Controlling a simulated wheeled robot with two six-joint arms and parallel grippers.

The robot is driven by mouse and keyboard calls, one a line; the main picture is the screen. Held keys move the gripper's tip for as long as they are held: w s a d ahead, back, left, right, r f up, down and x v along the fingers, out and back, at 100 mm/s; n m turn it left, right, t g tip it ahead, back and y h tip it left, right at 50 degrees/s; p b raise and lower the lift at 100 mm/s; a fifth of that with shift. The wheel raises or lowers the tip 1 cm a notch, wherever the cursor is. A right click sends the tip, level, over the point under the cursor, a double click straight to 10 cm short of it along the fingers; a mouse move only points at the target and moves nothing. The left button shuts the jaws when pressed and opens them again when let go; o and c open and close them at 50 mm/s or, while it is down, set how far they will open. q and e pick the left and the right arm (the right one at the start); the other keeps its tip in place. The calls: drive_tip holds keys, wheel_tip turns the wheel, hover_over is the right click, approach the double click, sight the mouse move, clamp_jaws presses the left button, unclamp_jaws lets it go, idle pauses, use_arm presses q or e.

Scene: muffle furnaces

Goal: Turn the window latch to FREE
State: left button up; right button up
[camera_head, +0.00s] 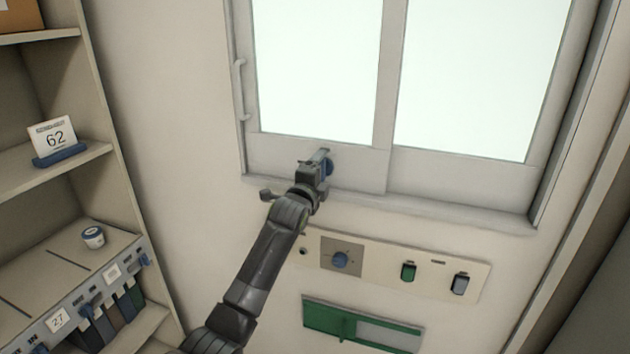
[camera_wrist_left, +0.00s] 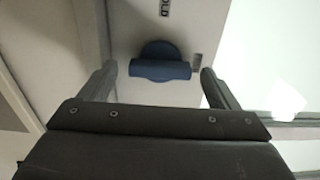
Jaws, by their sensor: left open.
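The window latch is a blue knob (camera_wrist_left: 160,66) with a bar-shaped grip, on the pale lower frame of the window. In the head view a bit of the blue latch (camera_head: 329,165) shows beside my left gripper (camera_head: 322,160), which hides the rest. In the left wrist view my left gripper (camera_wrist_left: 158,84) is open, with one finger on each side of the latch bar and gaps on both sides. The bar lies crosswise between the fingers. A label ending in "OLD" (camera_wrist_left: 165,9) is by the knob; no FREE label is readable. My right gripper is not in view.
The sliding window (camera_head: 386,170) has a handle (camera_head: 239,90) at its left and a sill (camera_head: 430,213) below. A control panel (camera_head: 385,262) with a blue dial and switches is under it, above a green-and-white slider plate (camera_head: 318,317). Shelves (camera_head: 60,180) stand at the left.

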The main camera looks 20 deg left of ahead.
use_arm(q)
drive_tip(key=s+b, duration=0.4)
drive_tip(key=s, duration=1.3)
drive_tip(key=shift+s+a, duration=0.2)
drive_tip(key=shift+a, duration=0.1)
drive_tip(key=shift+f, duration=0.1)
drive_tip(key=w+a+f+n+g+y, duration=0.1)
drive_tip(key=a+f+n+g, duration=0.1)
drive_tip(key=f, duration=0.9)
drive_tip(key=w+a+f+n+g, duration=0.1)
drive_tip(key=a+f+n+g, duration=0.15)
drive_tip(key=f, duration=0.85)
drive_tip(key=s+a+f+n+g, duration=0.1)
drive_tip(key=s+f+n+g, duration=0.3)
drive_tip(key=f, duration=0.7)
drive_tip(key=s+a+f+n, duration=0.1)
drive_tip(key=s+f, duration=0.5)
drive_tip(key=f, duration=0.6)
drive_tip(key=s+a+f+n+g, duration=0.1)
drive_tip(key=s+f+n+g, duration=0.2)
drive_tip(key=s+f, duration=1)
drive_tip(key=s+a+f+n+g, duration=0.1)
drive_tip(key=s+f+n+g, duration=0.25)
drive_tip(key=s+f, duration=1)
drive_tip(key=s+d+n+g, duration=0.1)
drive_tip(key=s+n, duration=0.2)
drive_tip(key=s, duration=1.6)
drive_tip(key=shift+d+g+y, duration=0.15)
drive_tip(key=shift+g+y, duration=0.15)
drive_tip(key=shift+g, duration=0.1)
